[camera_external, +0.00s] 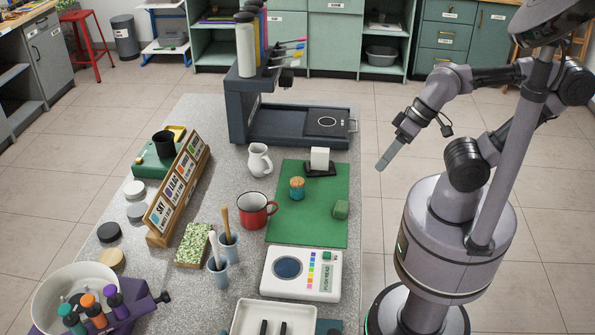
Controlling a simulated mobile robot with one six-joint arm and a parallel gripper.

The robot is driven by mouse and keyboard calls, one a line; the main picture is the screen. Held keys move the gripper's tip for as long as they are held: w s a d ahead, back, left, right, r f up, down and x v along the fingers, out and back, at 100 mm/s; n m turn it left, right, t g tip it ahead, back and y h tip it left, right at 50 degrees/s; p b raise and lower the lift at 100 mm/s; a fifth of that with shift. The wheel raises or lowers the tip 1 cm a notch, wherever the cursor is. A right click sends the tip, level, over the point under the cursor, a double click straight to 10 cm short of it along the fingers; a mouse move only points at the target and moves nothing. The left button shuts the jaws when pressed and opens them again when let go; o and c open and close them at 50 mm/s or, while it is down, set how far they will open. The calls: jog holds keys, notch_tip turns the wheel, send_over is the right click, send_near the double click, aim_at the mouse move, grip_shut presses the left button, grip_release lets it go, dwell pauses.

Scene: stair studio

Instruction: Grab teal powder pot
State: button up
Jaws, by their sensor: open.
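The teal powder pot (297,194) is a small round pot with a brown top. It stands upright on the green mat (310,229), near the mat's left edge. My gripper (382,165) hangs in the air off the right side of the table, pointing down and to the left. It is apart from the pot and holds nothing that I can see. The gap between its fingers is too small to make out from here.
A red mug (256,211) is close left of the pot. A dark machine (300,127) stands at the back.

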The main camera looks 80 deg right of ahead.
jog(key=o, duration=0.5)
jog(key=shift+c, duration=0.2)
